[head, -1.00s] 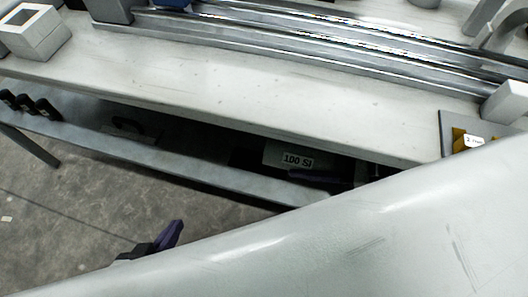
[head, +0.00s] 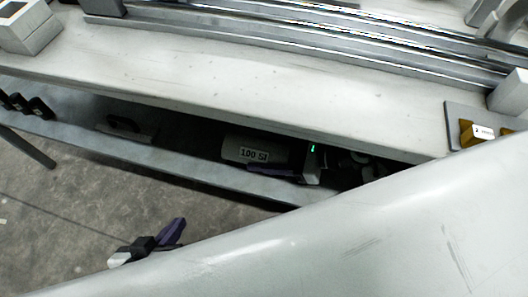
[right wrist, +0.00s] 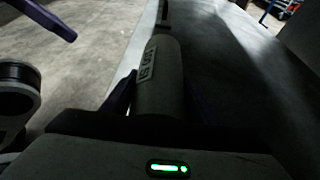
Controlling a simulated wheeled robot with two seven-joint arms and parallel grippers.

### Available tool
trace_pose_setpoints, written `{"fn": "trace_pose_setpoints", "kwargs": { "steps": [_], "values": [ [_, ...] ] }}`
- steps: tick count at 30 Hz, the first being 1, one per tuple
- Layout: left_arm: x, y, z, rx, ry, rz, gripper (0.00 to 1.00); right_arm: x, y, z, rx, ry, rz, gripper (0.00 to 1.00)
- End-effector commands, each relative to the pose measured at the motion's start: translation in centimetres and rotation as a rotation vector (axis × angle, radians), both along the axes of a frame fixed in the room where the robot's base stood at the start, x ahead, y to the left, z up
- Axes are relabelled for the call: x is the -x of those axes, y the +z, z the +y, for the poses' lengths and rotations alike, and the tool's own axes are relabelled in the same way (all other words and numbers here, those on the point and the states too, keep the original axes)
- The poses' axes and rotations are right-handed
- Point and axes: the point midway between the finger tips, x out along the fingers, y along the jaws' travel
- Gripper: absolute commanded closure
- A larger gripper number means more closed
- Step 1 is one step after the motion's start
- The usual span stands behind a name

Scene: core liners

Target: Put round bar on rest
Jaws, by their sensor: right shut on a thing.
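The round bar (head: 236,146) is a grey cylinder with a "100 SI" label, under the bench top in the head view. In the right wrist view the bar (right wrist: 160,65) runs away from me between the purple fingers. My right gripper (head: 272,169) is shut on it; its green light shows at the bar's right end. Whether the bar touches the lower shelf is unclear. My left gripper (head: 172,232) hangs low over the floor, apart from the bar; its finger gap is unclear and my pale arm hides part of it. I cannot tell which fixture is the rest.
The bench top (head: 200,75) overhangs the bar. The grey lower shelf (head: 200,172) has dark notched holders (head: 25,104) at left. Long metal rails (head: 300,38) lie on top. A yellow labelled bracket (head: 468,133) sits on a grey plate at right. A large pale arm link fills the foreground.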

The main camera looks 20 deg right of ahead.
Motion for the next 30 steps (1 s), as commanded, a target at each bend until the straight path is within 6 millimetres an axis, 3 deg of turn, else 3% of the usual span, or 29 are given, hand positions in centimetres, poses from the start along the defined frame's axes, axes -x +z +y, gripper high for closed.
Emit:
{"fn": "trace_pose_setpoints", "kwargs": {
  "steps": [6,7,10,21,30],
  "values": [
    [0.0,-0.3,-0.1,0.000,-0.004,0.004,1.00,-0.1,-0.1,0.0,-0.002,0.001,-0.004,0.85],
    [-0.1,-0.2,-0.1,-0.001,-0.007,0.005,1.00,0.0,-0.3,0.0,-0.001,0.001,0.000,0.45],
    [-0.1,-0.1,-0.1,-0.001,-0.007,0.005,1.00,0.0,-0.2,0.0,-0.001,0.001,0.000,0.28],
    [-0.3,0.5,-0.1,0.000,-0.002,-0.005,1.00,0.0,0.3,0.0,-0.001,0.000,-0.001,0.28],
    [0.1,1.1,0.5,0.002,0.024,-0.029,1.00,2.9,2.2,-4.3,0.005,0.001,0.003,0.28]
  ]
}}
